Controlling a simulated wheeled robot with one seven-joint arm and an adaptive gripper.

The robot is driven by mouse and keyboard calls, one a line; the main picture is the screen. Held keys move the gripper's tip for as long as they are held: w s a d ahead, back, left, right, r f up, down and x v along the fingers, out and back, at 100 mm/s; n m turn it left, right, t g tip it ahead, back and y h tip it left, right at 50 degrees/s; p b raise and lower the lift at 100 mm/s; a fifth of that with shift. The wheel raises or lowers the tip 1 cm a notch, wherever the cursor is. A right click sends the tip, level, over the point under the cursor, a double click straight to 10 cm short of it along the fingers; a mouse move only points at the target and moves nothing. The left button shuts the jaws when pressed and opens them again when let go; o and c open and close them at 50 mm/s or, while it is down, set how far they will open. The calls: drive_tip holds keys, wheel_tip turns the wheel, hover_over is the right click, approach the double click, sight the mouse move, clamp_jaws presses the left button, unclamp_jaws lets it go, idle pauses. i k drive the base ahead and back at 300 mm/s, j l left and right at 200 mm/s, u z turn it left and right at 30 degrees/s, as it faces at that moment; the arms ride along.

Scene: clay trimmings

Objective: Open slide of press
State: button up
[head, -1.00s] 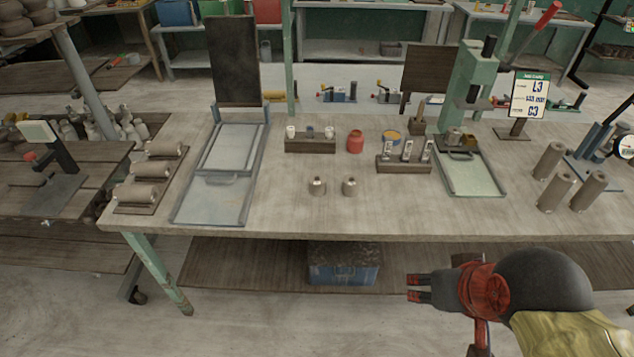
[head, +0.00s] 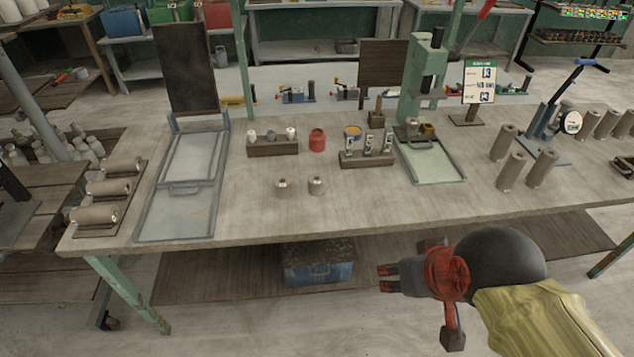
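The green press (head: 425,82) stands at the back right of the workbench. A pale, framed slide tray (head: 437,168) with a small handle (head: 419,146) on its upper part lies at its foot, towards the bench's front. Small blocks sit at the tray's back end, by the press. My gripper (head: 386,279) is in front of the bench, below its front edge in the picture, and points left. Its two dark fingers are apart with nothing between them. It is well clear of the press and the tray.
The workbench (head: 330,216) holds two small cylinders (head: 299,186), a red jar (head: 317,140), a rack (head: 366,158), and a sign (head: 479,84). Tall clay cylinders (head: 511,171) stand right of the tray. A larger framed slide (head: 181,212) lies left. A blue box (head: 318,272) is underneath.

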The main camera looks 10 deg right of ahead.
sight(426, 129)
drive_tip(key=i+l, duration=0.3)
drive_tip(key=i, duration=0.15)
drive_tip(key=i+l, duration=0.3)
drive_tip(key=i, duration=0.2)
drive_tip(key=l+z, duration=0.05)
